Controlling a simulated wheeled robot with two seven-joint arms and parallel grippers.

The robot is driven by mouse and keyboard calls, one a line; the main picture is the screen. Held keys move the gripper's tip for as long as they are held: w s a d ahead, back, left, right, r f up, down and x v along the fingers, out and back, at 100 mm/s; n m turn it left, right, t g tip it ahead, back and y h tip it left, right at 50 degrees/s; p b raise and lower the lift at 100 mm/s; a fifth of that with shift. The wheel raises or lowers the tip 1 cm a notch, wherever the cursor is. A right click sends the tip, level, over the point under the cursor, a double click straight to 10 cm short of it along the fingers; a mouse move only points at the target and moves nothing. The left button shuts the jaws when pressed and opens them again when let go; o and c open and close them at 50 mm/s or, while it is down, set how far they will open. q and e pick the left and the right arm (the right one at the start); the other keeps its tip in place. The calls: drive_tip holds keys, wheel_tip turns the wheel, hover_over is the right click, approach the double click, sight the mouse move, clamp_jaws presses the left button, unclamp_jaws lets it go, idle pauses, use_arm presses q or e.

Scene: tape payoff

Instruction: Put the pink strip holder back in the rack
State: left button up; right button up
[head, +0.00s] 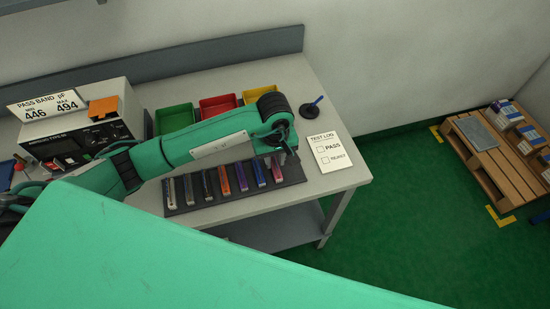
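The dark rack (292,178) lies near the front edge of the table, with several coloured strip holders standing in a row in it. A pink strip holder (292,158) shows in part at the row's right end, just under my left gripper (284,148). My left gripper points down over that end of the rack. Its wrist hides most of its fingers, so I cannot tell whether they are closed on the pink holder, or whether the holder is seated. My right gripper is not in view.
Green (174,118), red (218,104) and yellow (262,93) bins stand behind my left arm. A meter (75,138) is at the left. A test log card (330,151) and a pen on a round base (310,109) lie right of the rack. A pallet (490,160) stands on the floor.

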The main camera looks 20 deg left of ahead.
use_arm(q)
drive_tip(key=shift+r, duration=0.1)
drive_tip(key=shift+r+p, duration=0.2)
drive_tip(key=shift+p, duration=0.1)
wheel_tip(320, 180, up, 12)
drive_tip(key=b, duration=0.4)
drive_tip(key=shift+f+b, duration=0.15)
drive_tip(key=shift+b, duration=0.15)
